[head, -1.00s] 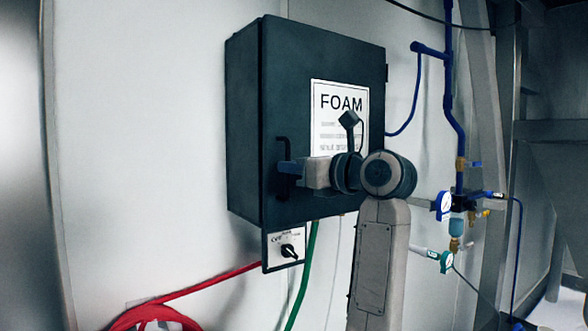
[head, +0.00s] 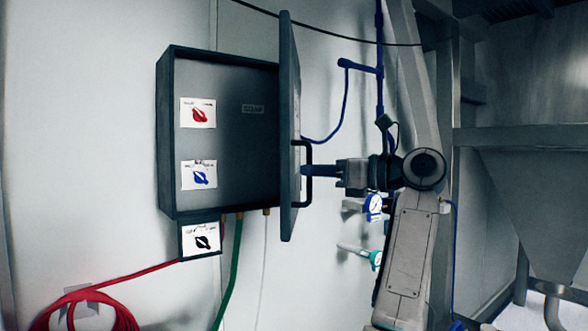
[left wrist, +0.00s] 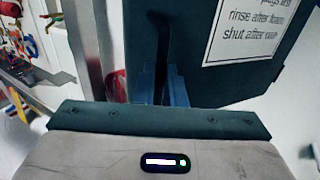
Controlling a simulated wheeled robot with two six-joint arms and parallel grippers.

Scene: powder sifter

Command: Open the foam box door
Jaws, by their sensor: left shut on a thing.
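The dark foam box (head: 240,150) is mounted on the wall, left of centre in the head view. Its door (head: 289,90) is swung out and seen nearly edge-on, so the inside panel shows. My left gripper (head: 308,171) is shut on the black door handle (head: 306,148), at the door's front face. In the left wrist view the blue fingers (left wrist: 165,90) are around the handle (left wrist: 161,50). The door face (left wrist: 195,75) with its printed label (left wrist: 240,30) is behind them. My right gripper is not in view.
Inside the box are a red knob (head: 199,114) and a blue knob (head: 200,178); a black knob (head: 203,241) sits below. A red hose (head: 95,300) and green hose (head: 231,265) hang beneath.

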